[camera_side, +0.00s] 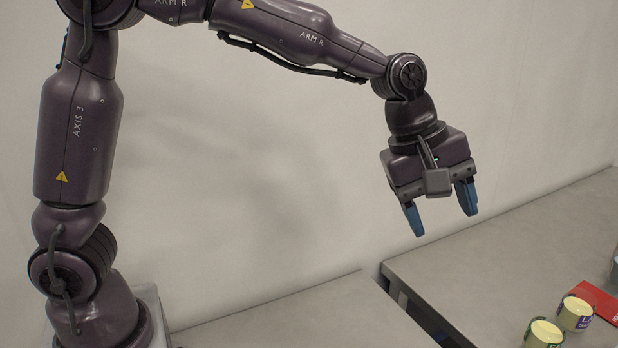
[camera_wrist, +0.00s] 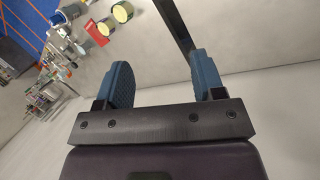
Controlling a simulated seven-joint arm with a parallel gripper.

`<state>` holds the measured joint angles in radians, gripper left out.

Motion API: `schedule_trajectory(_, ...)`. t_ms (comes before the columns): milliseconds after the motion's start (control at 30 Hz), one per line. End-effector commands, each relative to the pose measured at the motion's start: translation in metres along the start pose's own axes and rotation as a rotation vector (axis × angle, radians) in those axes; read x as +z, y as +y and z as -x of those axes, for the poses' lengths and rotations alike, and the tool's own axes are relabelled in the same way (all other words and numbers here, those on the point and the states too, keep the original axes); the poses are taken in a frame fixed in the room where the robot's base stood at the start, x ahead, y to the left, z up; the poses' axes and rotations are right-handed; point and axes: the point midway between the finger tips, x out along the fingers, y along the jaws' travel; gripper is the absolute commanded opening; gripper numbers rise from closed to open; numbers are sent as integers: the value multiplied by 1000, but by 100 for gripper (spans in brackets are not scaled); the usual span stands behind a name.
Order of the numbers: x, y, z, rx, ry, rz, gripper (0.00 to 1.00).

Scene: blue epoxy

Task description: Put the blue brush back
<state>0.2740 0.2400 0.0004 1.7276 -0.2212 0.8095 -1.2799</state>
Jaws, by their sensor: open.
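I cannot pick out the blue brush in either view. It may be among the small, blurred items at the left of the wrist view, but they are too small to tell.
Two cans with pale yellow tops (camera_side: 575,313) (camera_side: 543,333) stand at the lower right beside a flat red item (camera_side: 600,300). More clutter (camera_wrist: 58,50) lies beyond them, near a blue surface with orange lines (camera_wrist: 18,62). A gap separates the left bench (camera_side: 325,318) from the right bench.

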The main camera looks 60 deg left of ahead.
Motion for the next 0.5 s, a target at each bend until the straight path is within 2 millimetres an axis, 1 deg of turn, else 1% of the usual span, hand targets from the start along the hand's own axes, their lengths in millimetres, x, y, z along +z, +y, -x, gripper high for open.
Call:
schedule_trajectory(33,-8,-17,27,16,27,-96,62)
schedule_trajectory(67,-11,-28,39,19,42,-160,62)
schedule_trajectory(100,-16,-43,54,20,63,-247,62)
schedule_trajectory(167,-21,-68,75,20,97,-375,62)
schedule_trajectory(200,-24,-85,87,16,121,-460,62)
schedule_trajectory(267,-27,-112,102,5,155,-588,62)
schedule_trajectory(300,-28,-130,110,-5,178,-671,62)
schedule_trajectory(333,-29,-143,115,-14,194,-731,62)
schedule_trajectory(400,-30,-171,124,-37,229,-860,62)
schedule_trajectory(500,-29,-204,128,-74,264,-1012,62)
